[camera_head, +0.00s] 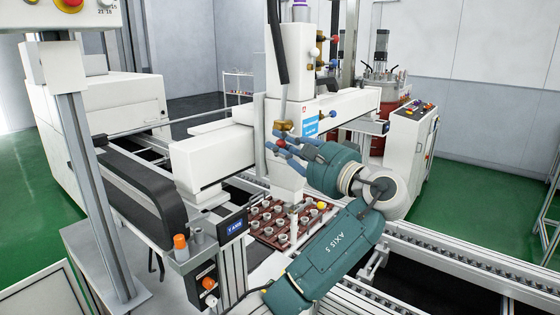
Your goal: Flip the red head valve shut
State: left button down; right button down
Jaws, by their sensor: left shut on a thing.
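The dispensing head is a white upright column (286,174) above the conveyor, with a brass fitting (283,125) on its front. The red valve handle (282,143) is a small red piece just below the brass fitting, mostly hidden by fingers. My left gripper (273,140), with blue fingers and a teal body, reaches in from the right side of the head and is shut on the red valve handle. The handle's exact angle cannot be told. My right gripper is not in view.
A dark red tray (254,238) with several small pots stands on the conveyor below the head. A white gantry beam (215,158) crosses behind the gripper. A control post (85,150) stands at left.

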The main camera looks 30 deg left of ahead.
pick_arm(q)
jog(key=shift+w+d+f+n+g+y+b, duration=0.1)
jog(key=shift+w+f+n+g+y+b, duration=0.4)
jog(key=shift+n+b, duration=1.75)
jog(key=shift+w+f+n+g+y+b, duration=0.1)
jog(key=shift+w+f+n+g+b, duration=0.65)
jog(key=shift+n+b, duration=1.55)
jog(key=shift+w+d+f+n+g+y+b, duration=0.1)
jog(key=shift+w+n+g+y+b, duration=0.25)
jog(key=shift+w+n+b, duration=1.25)
jog(key=shift+s+n, duration=0.65)
jog(key=shift+n, duration=0.6)
jog(key=c, duration=1.7)
grip_release()
jog(key=shift+o, duration=0.2)
